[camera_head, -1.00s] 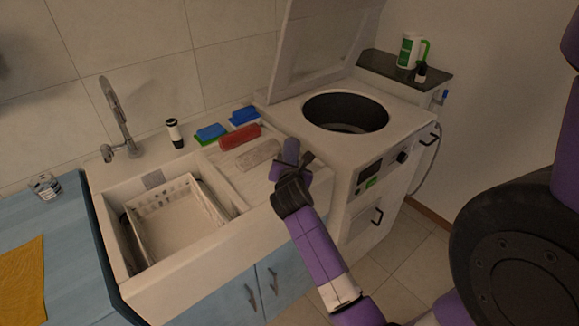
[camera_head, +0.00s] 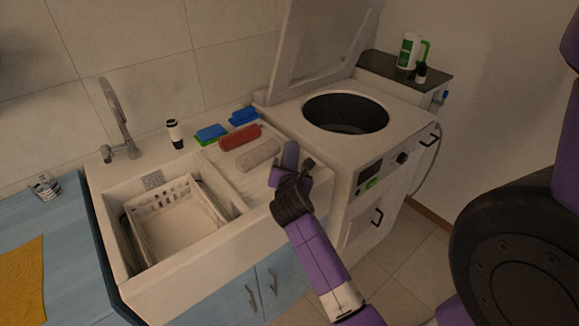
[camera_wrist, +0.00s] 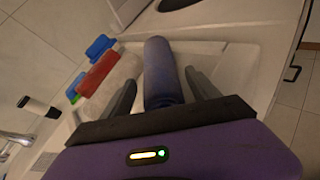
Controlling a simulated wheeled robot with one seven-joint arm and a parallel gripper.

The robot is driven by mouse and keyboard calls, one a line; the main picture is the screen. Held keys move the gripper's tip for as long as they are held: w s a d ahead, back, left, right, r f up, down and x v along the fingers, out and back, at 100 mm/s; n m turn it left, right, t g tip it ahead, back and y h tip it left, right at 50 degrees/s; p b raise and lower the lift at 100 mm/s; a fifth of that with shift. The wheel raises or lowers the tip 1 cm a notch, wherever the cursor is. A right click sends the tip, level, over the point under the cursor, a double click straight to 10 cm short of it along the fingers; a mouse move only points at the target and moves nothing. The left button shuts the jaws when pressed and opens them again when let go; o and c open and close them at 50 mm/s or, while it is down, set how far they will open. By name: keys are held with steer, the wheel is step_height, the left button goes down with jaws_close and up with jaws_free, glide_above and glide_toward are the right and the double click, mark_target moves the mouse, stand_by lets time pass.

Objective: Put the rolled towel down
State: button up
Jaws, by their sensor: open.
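A rolled blue-grey towel (camera_head: 290,154) lies on the ribbed drainboard right of the sink basin, near the washer. It also shows in the wrist view (camera_wrist: 161,62), lengthwise between my fingers. My gripper (camera_head: 291,171) is open, its two fingers spread on either side of the towel's near end. In the wrist view (camera_wrist: 161,82) there is a gap beside each finger, and the near end of the towel is partly hidden by the gripper body. The towel rests next to a beige roll (camera_head: 258,155) and a red roll (camera_head: 240,137).
The sink basin holds a white rack (camera_head: 165,236) on the left. The open-lidded washer (camera_head: 345,112) is just right of the drainboard. A faucet (camera_head: 118,120) rises behind the basin.

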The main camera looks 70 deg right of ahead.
steer(key=v, duration=1)
steer(key=shift+a+r, duration=0.1)
steer(key=shift+a, duration=0.15)
steer(key=s+a+f+m+t+y, duration=0.1)
steer(key=a+f+m+t+y, duration=0.2)
steer(key=a, duration=0.9)
steer(key=s+a+f+m+t+y, duration=0.1)
steer(key=a+f+m+t+y, duration=0.25)
steer(key=a, duration=0.75)
steer(key=s+a+r+m+t+y, duration=0.3)
steer(key=s+a+r+m+y, duration=0.3)
steer(key=s+a+m, duration=0.5)
step_height(320, 180, up, 2)
steer(key=shift+s+a+r+m, duration=0.15)
steer(key=shift+s+a+m, duration=0.2)
steer(key=shift+s, duration=0.75)
